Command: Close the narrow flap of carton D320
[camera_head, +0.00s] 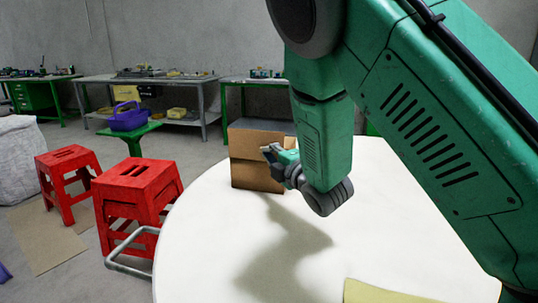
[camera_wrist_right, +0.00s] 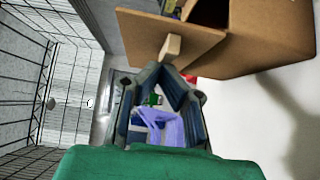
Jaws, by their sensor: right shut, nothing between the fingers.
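The brown carton (camera_head: 257,178) stands upright on the white round table, beyond my right arm in the head view. In the right wrist view the carton (camera_wrist_right: 268,48) fills the upper right, and a flat flap (camera_wrist_right: 145,32) stands out from it beside a dark opening. My right gripper (camera_head: 268,151) is shut and empty, in front of the carton's upper part in the head view. In the right wrist view its fingertips (camera_wrist_right: 172,47) overlap the flap; whether they touch it I cannot tell. The carton's label is not readable. My left gripper is out of view.
The table top (camera_head: 200,235) is mostly clear, with a yellowish sheet (camera_head: 380,293) at its front edge. Red stools (camera_head: 137,195) stand left of the table. A purple basket (camera_head: 130,117) sits on a green stool, and workbenches line the back wall.

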